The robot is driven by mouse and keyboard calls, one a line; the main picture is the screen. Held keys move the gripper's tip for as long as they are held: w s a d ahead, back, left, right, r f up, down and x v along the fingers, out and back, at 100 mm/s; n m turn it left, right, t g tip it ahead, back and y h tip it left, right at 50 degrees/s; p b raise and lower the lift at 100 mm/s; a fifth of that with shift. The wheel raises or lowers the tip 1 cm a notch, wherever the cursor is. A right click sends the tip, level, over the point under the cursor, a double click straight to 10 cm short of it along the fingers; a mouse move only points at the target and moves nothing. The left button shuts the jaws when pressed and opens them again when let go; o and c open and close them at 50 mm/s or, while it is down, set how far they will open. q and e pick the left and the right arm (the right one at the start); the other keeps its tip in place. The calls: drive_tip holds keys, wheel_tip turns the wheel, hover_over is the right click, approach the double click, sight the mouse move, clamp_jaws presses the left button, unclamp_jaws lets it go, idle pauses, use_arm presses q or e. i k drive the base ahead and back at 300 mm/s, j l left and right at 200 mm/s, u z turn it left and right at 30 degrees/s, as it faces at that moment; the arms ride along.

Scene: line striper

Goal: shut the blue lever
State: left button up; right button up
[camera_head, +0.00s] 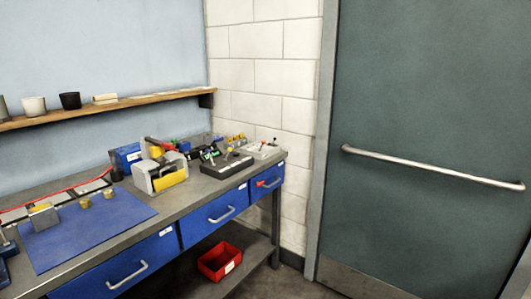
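I cannot make out a blue lever for certain. On the metal workbench (190,202), a dark box (226,168) with small upright toggles or levers stands right of the middle, with green parts near it; their colours and positions are too small to tell. A light grey box (262,152) with small levers or knobs stands at the bench's right end. A blue object (5,268) is cut off at the lower left edge. Neither of my grippers is in view.
A grey and yellow device (161,174) and a blue box (127,157) stand on the bench. A blue mat (88,232) lies at the front left. Blue drawers (214,218) and a red bin (219,261) are below. A green door (430,110) with a bar is at right.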

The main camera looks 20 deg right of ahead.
sight(207, 150)
drive_tip(key=z, duration=0.3)
drive_tip(key=i+l+u, duration=0.15)
drive_tip(key=i+l, duration=0.15)
drive_tip(key=i+l+u, duration=0.15)
drive_tip(key=i+l, duration=0.15)
drive_tip(key=l, duration=0.15)
drive_tip(key=i+l+u, duration=0.15)
drive_tip(key=i+l, duration=0.15)
drive_tip(key=l, duration=0.1)
